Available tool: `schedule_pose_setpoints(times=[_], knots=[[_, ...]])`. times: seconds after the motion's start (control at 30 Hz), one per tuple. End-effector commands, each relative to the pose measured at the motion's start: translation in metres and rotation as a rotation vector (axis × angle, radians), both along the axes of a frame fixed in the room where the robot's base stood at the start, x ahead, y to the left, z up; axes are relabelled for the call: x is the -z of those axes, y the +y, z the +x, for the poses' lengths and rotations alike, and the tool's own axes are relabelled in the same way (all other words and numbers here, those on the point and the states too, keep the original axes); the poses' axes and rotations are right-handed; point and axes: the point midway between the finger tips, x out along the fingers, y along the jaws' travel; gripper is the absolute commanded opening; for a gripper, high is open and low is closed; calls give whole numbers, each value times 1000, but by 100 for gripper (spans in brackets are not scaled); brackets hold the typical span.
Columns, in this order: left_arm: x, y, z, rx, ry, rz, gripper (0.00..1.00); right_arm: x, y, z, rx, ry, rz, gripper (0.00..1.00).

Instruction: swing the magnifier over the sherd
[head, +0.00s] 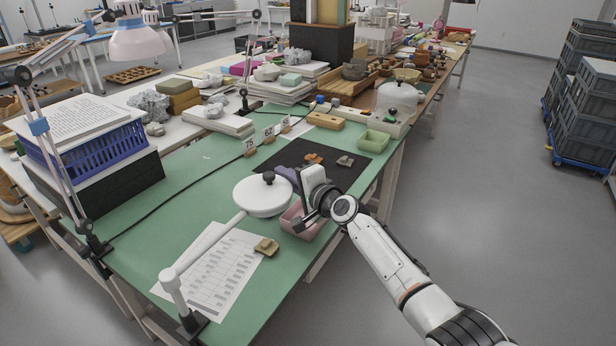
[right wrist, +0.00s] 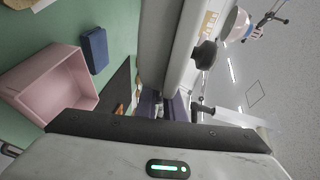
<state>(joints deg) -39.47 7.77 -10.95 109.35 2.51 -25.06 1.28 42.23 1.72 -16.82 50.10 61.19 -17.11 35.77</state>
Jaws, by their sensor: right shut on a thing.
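The magnifier (head: 258,200) is a white disc with a dark knob, on a white arm from a post at the table's near edge. It hangs over the green mat, above and left of the pink tray. My right gripper (head: 288,177) is at the disc's far right side, shut on the magnifier, though the contact is partly hidden. In the right wrist view the disc (right wrist: 178,45) shows edge-on beside the fingers. A tan sherd (head: 266,246) lies at the printed sheet's right edge, nearer than the disc. Other sherds (head: 345,161) lie on the black mat. My left gripper is out of view.
The pink tray (head: 296,223) stands under my right wrist; it also shows in the right wrist view (right wrist: 50,84), near a blue block (right wrist: 95,49). A blue crate (head: 92,150) is at left.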

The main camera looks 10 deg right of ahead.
Motion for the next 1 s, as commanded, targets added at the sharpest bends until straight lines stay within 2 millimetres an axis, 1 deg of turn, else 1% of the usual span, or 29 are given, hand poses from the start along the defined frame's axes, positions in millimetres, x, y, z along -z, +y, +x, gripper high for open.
schedule_pose_setpoints(times=[0.03,0.13,0.5,0.53,0.6,0.63,0.87,1.0], knots=[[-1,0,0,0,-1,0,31,-3,6,1,-2,-4,2,0],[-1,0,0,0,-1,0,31,-2,10,1,-2,-4,3,0],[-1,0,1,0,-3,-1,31,-2,8,1,1,-3,3,0],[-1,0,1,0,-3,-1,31,-2,8,1,1,-3,3,14],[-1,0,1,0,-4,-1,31,-2,8,1,1,-2,3,25],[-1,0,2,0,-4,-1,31,-2,8,1,1,-2,3,27],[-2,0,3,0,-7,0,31,-1,7,1,1,0,2,27],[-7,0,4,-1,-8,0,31,-2,5,-3,1,-1,1,27]])
